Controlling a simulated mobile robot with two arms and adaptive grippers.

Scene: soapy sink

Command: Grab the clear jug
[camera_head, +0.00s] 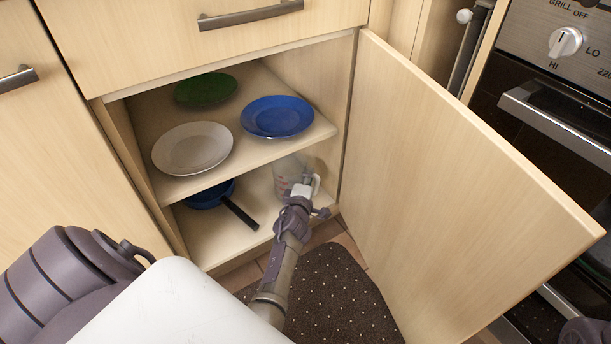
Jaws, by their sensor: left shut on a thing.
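The clear jug (287,170) stands upright on the lower shelf of the open cabinet, at its right side. It is see-through with faint red markings, and its handle faces right, towards me. My left gripper (305,186) reaches in from the front and is shut on the jug at its handle side. The gripper hides part of the jug's front and lower right.
A blue pan (210,194) with a dark handle sits left of the jug. The upper shelf (190,185) above holds white (192,147), green (205,88) and blue (277,116) plates. The open door (450,190) stands to the right, before an oven (560,100). A dark mat (335,295) lies below.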

